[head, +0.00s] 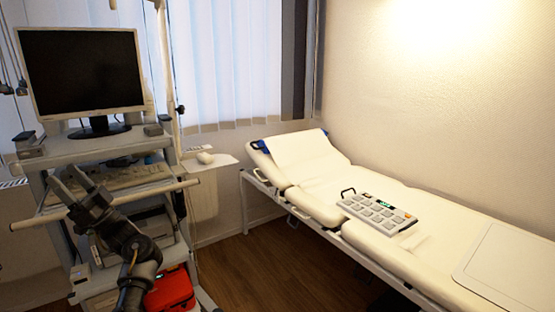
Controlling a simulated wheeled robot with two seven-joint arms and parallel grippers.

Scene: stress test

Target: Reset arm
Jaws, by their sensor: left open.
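My left gripper (74,184) is open, with nothing seen between its fingers. It is raised in front of the medical cart at the left of the head view, and its fingers point up and away. My left arm comes up from the bottom left below it. I cannot tell whether the gripper touches the cart. My right gripper is not in view.
The cart (178,184) carries a monitor (82,72), a keyboard (128,178) and a red case (170,290). An examination bed (318,178) along the right wall bears a keypad device (377,212) and a pale panel (512,262). Wooden floor (262,268) lies clear between cart and bed.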

